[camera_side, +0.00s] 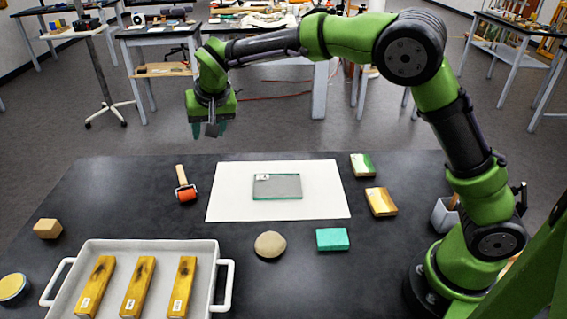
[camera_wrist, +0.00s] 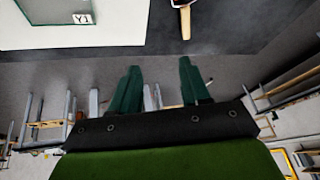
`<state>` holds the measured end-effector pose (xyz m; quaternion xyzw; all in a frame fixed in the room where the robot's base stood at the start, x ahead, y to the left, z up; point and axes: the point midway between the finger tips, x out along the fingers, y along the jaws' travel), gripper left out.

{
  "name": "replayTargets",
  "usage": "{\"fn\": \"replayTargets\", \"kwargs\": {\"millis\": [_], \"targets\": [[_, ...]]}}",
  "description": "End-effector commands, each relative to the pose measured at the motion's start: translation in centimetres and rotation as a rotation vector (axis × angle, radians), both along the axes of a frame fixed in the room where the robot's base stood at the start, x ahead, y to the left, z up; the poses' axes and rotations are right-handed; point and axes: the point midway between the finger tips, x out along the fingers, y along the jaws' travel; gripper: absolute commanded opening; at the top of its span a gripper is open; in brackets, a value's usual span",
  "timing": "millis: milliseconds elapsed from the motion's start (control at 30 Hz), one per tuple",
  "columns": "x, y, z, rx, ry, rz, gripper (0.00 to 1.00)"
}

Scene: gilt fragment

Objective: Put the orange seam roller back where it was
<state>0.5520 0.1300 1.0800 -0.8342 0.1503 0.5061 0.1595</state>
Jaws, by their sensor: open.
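The orange seam roller (camera_side: 186,193) lies on the dark table, just left of the white sheet, its wooden handle pointing to the back of the table. In the wrist view its wooden handle (camera_wrist: 185,20) shows at the top edge, and its head is mostly cut off. My gripper (camera_side: 209,130) is raised above and beyond the table's far edge, apart from the roller and holding nothing. In the wrist view its two green fingers (camera_wrist: 160,85) are spread apart with an empty gap between them.
A white sheet (camera_side: 325,205) bears a glass plate (camera_side: 278,187). A white tray (camera_side: 213,258) holds three yellow-brown bars. A round stone (camera_side: 269,245), a teal block (camera_side: 332,239), two small blocks (camera_side: 380,202) (camera_side: 362,165) and a wooden cube (camera_side: 48,228) lie around.

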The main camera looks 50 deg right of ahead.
Motion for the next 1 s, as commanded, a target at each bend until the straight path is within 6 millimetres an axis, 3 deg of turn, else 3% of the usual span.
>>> {"fn": "replayTargets", "kwargs": {"millis": [33, 100, 300, 433, 600, 800, 1000], "targets": [[-1.9, -1.9, 2.2, 0.044, -0.002, -0.006, 0.46], [-4.6, -3.7, 4.1, 0.090, -0.003, 0.000, 0.46], [-13.5, -7.3, 8.0, 0.191, -0.035, 0.043, 0.46], [-19.6, -8.7, 8.9, 0.224, -0.075, 0.081, 0.46], [-26.6, -9.5, 7.9, 0.229, -0.130, 0.123, 0.46], [-30.9, -9.7, 6.0, 0.209, -0.168, 0.149, 0.46], [-31.7, -9.7, 5.4, 0.203, -0.174, 0.154, 0.46]]}}
